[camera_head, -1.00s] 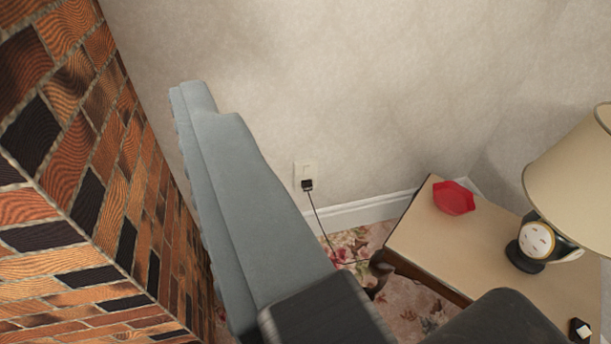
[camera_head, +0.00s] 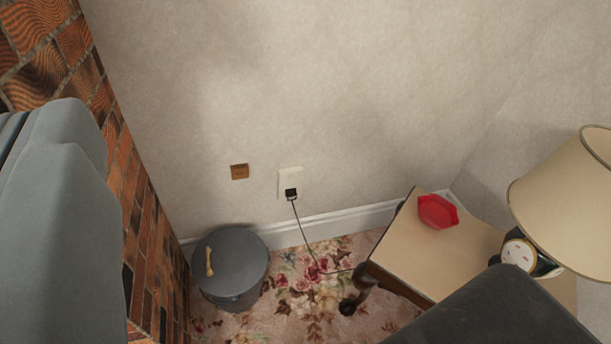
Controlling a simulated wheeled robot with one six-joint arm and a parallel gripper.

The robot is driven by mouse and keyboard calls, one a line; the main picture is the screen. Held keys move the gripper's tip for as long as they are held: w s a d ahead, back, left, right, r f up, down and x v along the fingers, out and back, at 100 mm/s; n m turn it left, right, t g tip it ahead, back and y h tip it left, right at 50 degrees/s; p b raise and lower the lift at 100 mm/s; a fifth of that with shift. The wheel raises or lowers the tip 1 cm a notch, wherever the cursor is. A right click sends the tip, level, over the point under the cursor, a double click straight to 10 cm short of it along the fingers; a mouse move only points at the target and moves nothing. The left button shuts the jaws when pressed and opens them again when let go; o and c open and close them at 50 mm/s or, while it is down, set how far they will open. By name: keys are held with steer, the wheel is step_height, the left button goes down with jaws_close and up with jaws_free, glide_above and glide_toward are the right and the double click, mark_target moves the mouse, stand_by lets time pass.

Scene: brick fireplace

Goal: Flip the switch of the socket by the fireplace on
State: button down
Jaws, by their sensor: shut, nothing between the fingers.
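The socket (camera_head: 285,179) is a cream plate low on the pale wall, to the right of the brick fireplace (camera_head: 128,200). A black plug (camera_head: 291,194) sits in its lower part, and a dark cord runs from it down to the floor. The switch itself is too small to make out, so I cannot tell its position. My gripper (camera_head: 62,125), with long grey fingers, is at the left edge, partly cut off by the frame. It is shut and empty, in front of the brickwork, well left of the socket and not touching it.
A grey lidded bucket (camera_head: 228,285) stands on the floral carpet (camera_head: 300,285), below a small brown wall plate (camera_head: 239,171). To the right is a side table (camera_head: 410,250) with a red dish (camera_head: 437,211) and a lamp (camera_head: 570,195).

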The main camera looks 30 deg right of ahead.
mark_target(292, 182)
steer(key=w+d+f+n+h, duration=0.1)
steer(key=w+d+f+n, duration=0.2)
steer(key=w, duration=0.6)
steer(key=w+d+f+n+h, duration=0.1)
steer(key=w+d+f, duration=0.35)
steer(key=w, duration=0.45)
steer(key=w+d+f+n, duration=0.2)
steer(key=w+d+f, duration=0.2)
steer(key=w+f, duration=0.3)
steer(key=w+d+f+n, duration=0.2)
steer(key=w+d+f, duration=0.2)
steer(key=w+f, duration=0.3)
steer(key=d+f+n, duration=0.2)
steer(key=d+f, duration=0.3)
steer(key=f, duration=0.8)
steer(key=w+d+f+n, duration=0.1)
steer(key=d+f, duration=0.4)
steer(key=f, duration=0.8)
steer(key=d+f+n+g, duration=0.1)
steer(key=d+f+n, duration=0.3)
steer(key=f, duration=1)
steer(key=shift+w+d+h, duration=0.35)
steer(key=shift+d+h, duration=0.05)
steer(key=shift+d, duration=0.65)
steer(key=x, duration=1.4)
steer(key=shift+f, duration=0.1)
